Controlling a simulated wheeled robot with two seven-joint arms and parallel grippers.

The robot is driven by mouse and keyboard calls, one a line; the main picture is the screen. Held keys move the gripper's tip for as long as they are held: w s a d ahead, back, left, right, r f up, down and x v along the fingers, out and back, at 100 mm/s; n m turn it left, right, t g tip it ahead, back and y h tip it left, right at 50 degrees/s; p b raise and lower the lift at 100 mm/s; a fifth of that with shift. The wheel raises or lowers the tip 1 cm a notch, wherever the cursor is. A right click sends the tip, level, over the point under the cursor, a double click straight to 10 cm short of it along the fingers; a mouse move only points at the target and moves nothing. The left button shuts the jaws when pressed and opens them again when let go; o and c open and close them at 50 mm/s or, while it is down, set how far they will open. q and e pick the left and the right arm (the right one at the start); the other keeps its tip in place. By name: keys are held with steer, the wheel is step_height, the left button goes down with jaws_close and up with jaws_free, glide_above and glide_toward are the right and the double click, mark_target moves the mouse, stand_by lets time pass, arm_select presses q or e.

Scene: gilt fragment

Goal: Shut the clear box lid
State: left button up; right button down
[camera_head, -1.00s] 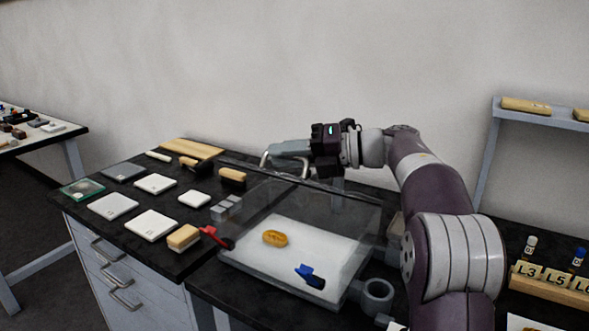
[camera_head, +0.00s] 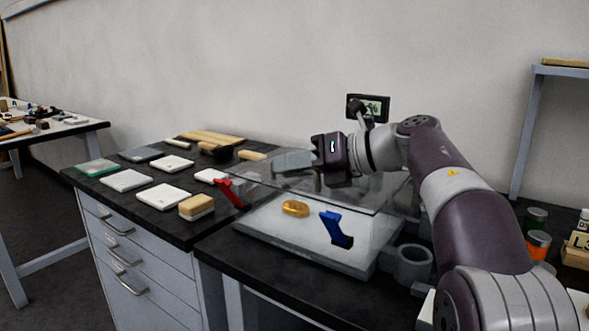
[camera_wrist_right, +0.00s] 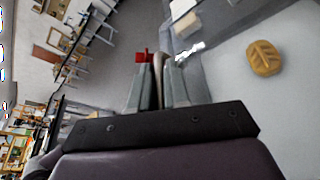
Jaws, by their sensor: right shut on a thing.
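The clear box (camera_head: 308,258) stands on the dark bench with a pale floor and see-through walls. A gold fragment (camera_head: 295,208) lies inside; it also shows in the right wrist view (camera_wrist_right: 263,57). The clear lid (camera_head: 345,199) is tilted above the box, its front edge apart from it. My right gripper (camera_head: 278,162) is shut on the lid's handle, a thin bar (camera_wrist_right: 158,66) between the fingers in the wrist view. My left gripper is out of view.
White tiles (camera_head: 163,196) and a tan sponge block (camera_head: 196,206) lie on the bench to the left. A grey ring-shaped holder (camera_head: 413,262) stands right of the box. Jars (camera_head: 538,243) are at the far right.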

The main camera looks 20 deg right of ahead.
steer(key=shift+f, duration=0.2)
steer(key=c, duration=1.5)
jaws_free()
steer(key=shift+o, duration=0.2)
steer(key=p+v, duration=0.3)
steer(key=v, duration=0.8)
steer(key=shift+s+d+r, duration=0.2)
steer(key=shift+r, duration=0.05)
steer(key=shift+s+d+r, duration=0.1)
steer(key=shift+s+d, duration=0.25)
steer(key=shift+d, duration=0.1)
